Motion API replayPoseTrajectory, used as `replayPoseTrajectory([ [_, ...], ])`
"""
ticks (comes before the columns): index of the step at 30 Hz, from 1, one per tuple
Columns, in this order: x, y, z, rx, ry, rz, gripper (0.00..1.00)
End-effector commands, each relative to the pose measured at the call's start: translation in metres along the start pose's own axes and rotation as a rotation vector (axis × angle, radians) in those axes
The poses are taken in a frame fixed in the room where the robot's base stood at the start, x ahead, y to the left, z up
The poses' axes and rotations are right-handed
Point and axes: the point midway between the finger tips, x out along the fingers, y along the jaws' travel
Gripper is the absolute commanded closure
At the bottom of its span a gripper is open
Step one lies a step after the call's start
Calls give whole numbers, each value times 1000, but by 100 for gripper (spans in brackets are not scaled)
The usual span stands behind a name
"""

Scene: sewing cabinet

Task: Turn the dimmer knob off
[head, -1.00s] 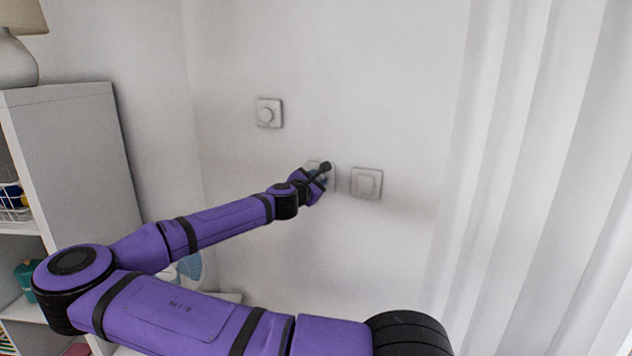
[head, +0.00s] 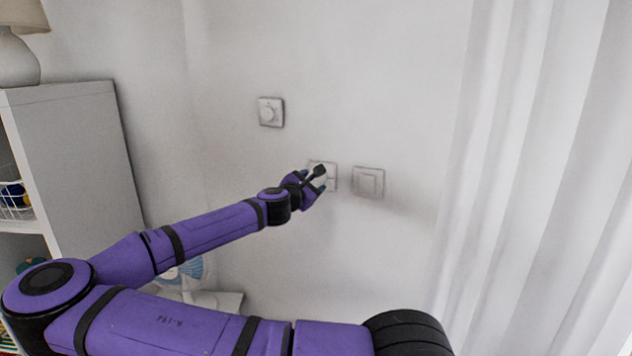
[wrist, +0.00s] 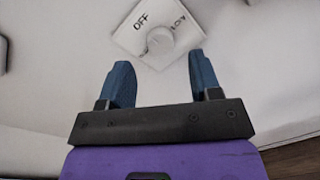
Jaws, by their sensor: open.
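The dimmer is a white square wall plate with a round white knob (wrist: 160,42) and lettering that reads OFF and, less clearly, LOW. In the wrist view the plate (wrist: 130,38) appears turned like a diamond. My gripper (wrist: 161,62) is open, with its two blue fingers on either side of and just short of the knob, apart from it. In the head view my gripper (head: 314,184) covers part of a white plate (head: 328,168), the middle one on the wall, and the knob is hidden there.
Another white plate with a round knob (head: 270,112) is up and left on the wall. A flat square switch (head: 368,182) sits close to the right. A white curtain (head: 530,180) hangs at the right; a shelf unit (head: 80,150) with a lamp stands left.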

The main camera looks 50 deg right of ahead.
Motion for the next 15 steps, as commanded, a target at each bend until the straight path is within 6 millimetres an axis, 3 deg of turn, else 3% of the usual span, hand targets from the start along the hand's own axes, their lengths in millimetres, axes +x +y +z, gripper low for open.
replayPoseTrajectory([
  [6,-39,1,-1,0,2,2,42],
  [15,-68,0,0,-2,1,0,42],
])
